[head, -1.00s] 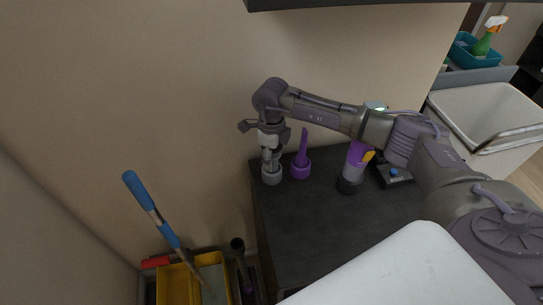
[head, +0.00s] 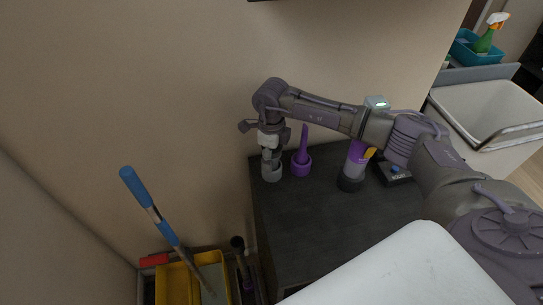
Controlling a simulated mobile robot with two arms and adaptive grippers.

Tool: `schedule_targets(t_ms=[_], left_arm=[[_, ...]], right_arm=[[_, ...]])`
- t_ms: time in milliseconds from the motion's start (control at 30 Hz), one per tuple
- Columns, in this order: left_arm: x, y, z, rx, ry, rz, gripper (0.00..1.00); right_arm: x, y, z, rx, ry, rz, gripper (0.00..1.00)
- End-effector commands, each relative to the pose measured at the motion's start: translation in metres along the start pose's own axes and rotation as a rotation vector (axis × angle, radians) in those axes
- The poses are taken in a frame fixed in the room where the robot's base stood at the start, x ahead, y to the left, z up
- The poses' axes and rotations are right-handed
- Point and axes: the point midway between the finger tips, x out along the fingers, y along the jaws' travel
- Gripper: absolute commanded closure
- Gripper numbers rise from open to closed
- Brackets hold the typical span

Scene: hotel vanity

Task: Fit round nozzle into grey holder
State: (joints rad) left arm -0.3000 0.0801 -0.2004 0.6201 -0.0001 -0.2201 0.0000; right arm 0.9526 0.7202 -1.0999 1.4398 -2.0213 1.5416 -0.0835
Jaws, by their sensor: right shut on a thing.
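The grey holder (head: 272,174) is a small round cup standing at the back left corner of the dark cabinet top. My right gripper (head: 270,159) points down right over this cup, with its fingertips at the cup's rim. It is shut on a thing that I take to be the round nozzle. That piece is mostly hidden by the fingers and the cup, so I cannot tell how deep it sits. My left gripper is not in view.
A purple holder (head: 301,169) with an upright purple nozzle (head: 304,140) stands close to the right of the grey cup. A purple and grey device (head: 355,166) stands farther right. The front of the dark top (head: 300,235) is clear. A yellow bucket (head: 175,285) stands lower left.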

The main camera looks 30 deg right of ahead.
Motion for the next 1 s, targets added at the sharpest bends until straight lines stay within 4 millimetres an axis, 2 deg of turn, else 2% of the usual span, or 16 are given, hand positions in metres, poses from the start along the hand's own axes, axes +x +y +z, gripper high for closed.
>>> schedule_targets(t_ms=[800,833,1000], left_arm=[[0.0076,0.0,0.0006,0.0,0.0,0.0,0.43],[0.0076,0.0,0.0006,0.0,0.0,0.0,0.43],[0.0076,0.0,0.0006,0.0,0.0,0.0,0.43]], right_arm=[[0.0074,0.0007,-0.0006,-0.001,0.002,0.002,0.83],[0.0075,0.0008,-0.0006,-0.001,0.002,0.002,0.46],[0.0076,0.0008,-0.0006,-0.001,0.002,0.002,0.18]])
